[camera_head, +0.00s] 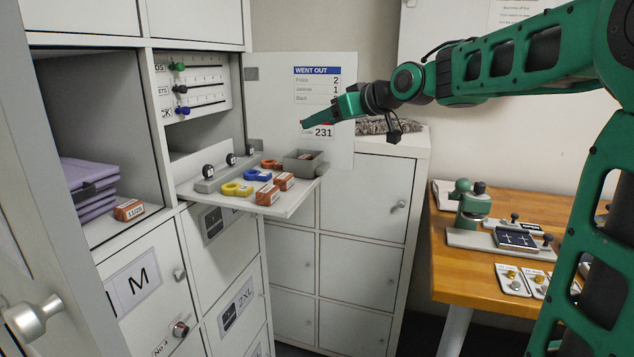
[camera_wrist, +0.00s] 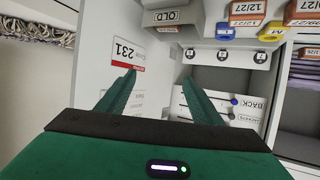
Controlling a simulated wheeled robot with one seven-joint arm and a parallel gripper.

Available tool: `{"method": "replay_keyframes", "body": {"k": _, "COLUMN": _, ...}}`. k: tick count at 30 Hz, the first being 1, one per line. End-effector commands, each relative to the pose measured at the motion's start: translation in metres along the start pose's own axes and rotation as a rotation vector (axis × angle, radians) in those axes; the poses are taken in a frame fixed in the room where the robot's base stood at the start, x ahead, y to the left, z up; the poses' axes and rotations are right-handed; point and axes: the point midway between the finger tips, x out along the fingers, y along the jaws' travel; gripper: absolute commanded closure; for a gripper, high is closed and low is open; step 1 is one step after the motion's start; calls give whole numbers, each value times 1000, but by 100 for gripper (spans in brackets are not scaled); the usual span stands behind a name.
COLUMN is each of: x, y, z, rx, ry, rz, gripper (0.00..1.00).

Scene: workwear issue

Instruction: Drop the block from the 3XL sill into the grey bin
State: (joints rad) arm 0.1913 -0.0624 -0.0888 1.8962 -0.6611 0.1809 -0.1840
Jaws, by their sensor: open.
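The grey bin (camera_head: 300,165) stands at the far right corner of the fold-down shelf; in the wrist view its label reads OLD (camera_wrist: 173,16). An orange block (camera_head: 129,210) with a white label sits alone on the front sill of the left compartment, above the door marked M. Two more labelled orange blocks (camera_head: 267,195) (camera_head: 284,181) lie on the shelf. No 3XL label is readable. My gripper (camera_head: 316,118) is raised above and right of the shelf, before the open door. In the wrist view its fingers (camera_wrist: 158,77) are apart with nothing between them.
Yellow (camera_head: 235,189) and blue (camera_head: 257,175) tags lie on the fold-down shelf (camera_head: 290,204). Purple folded items (camera_head: 88,184) fill the left compartment behind the lone block. The open door (camera_head: 333,85) carries a notice. A wooden table (camera_head: 480,275) with fixtures stands right.

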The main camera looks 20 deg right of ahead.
Motion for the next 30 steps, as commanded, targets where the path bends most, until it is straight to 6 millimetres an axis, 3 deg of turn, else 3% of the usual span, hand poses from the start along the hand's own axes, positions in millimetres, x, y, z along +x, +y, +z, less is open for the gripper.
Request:
{"method": "replay_keyframes", "body": {"k": 3, "x": -23, "y": 0, "z": 0, "rx": 0, "ry": 0, "rz": 1, "gripper": 40}}
{"method": "replay_keyframes", "body": {"k": 9, "x": -49, "y": 1, "z": 0, "rx": 1, "ry": -1, "rz": 2, "gripper": 40}}
{"method": "replay_keyframes", "body": {"k": 23, "x": -60, "y": 3, "z": 7, "rx": 10, "ry": -16, "rz": 9, "gripper": 40}}
{"method": "replay_keyframes", "body": {"k": 26, "x": -66, "y": 10, "z": 32, "rx": 46, "ry": -75, "rz": 45, "gripper": 40}}
{"method": "replay_keyframes", "body": {"k": 30, "x": -90, "y": 25, "z": 103, "rx": 154, "ry": -238, "rz": 138, "gripper": 40}}
